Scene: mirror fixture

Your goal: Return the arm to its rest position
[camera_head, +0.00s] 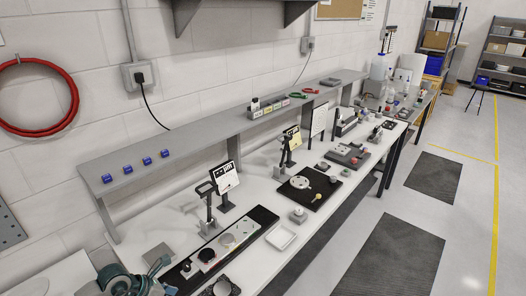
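Neither of my grippers is in view. A long white workbench (255,210) runs from the lower left to the upper right along a wall. A dark stand with a tilted black-and-white panel (226,177) stands on it at the middle. A second stand with a pale panel (293,139) is farther back. A black strip (265,216) with several round discs lies in front of the nearer stand. A teal and grey mechanical object (118,281) is cut off at the bottom left; I cannot tell what it is. No mirror can be made out clearly.
A grey shelf (180,138) with several blue blocks runs above the bench. A white tray (281,237) and a black board (323,196) with a round plate occupy the bench. Dark floor mats (400,258) lie right. The floor beyond the yellow line is mostly clear.

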